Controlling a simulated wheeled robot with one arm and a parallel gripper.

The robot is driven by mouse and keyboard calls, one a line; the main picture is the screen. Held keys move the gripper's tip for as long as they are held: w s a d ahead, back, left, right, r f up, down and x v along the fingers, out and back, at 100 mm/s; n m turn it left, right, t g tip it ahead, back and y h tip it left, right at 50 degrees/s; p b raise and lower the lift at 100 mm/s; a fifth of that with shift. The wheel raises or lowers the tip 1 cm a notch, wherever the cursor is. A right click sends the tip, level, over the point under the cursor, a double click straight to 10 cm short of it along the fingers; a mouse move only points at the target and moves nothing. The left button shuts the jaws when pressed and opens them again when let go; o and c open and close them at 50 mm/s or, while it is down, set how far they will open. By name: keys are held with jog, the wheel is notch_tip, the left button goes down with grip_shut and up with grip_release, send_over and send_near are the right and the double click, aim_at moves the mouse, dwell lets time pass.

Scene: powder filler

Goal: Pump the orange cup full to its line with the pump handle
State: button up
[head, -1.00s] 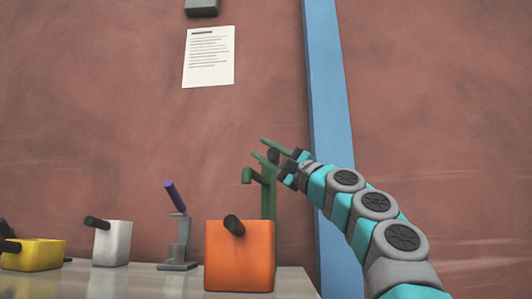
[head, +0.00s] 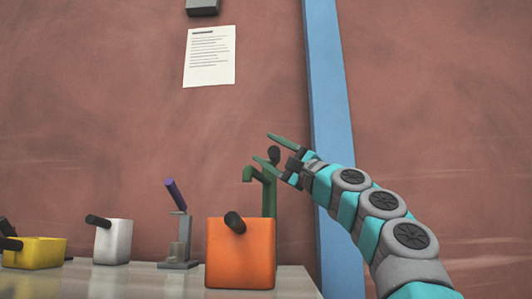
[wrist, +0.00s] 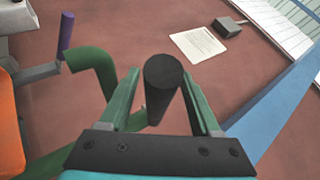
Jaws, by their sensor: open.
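The orange cup (head: 240,258), a square block shape with a dark peg handle, stands at the front of the table in the head view. Only an orange edge shows in the wrist view (wrist: 10,125). The green pump (head: 269,200) stands behind it, its spout bending to the left. The dark pump handle (head: 274,153) is at its top. My gripper (head: 263,147) is open there, with the handle (wrist: 163,80) between its green fingers in the wrist view. A gap shows beside the handle; contact is unclear. The cup's inside and fill line are hidden.
A grey stand with a purple lever (head: 175,190), a white cup (head: 113,243) and a yellow cup (head: 35,253) stand to the left on the table (head: 300,285). A blue post (head: 335,140) rises behind my arm. A paper sheet (head: 210,57) hangs on the wall.

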aim_at(275, 157)
jog(key=shift+s+d+f+b, duration=0.3)
jog(key=shift+d+f, duration=0.1)
jog(key=shift+f, duration=0.15)
jog(key=shift+s+d, duration=0.35)
jog(key=shift+d, duration=0.2)
jog(key=shift+v, duration=2.05)
jog(key=shift+a+f, duration=0.1)
jog(key=shift+f, duration=0.1)
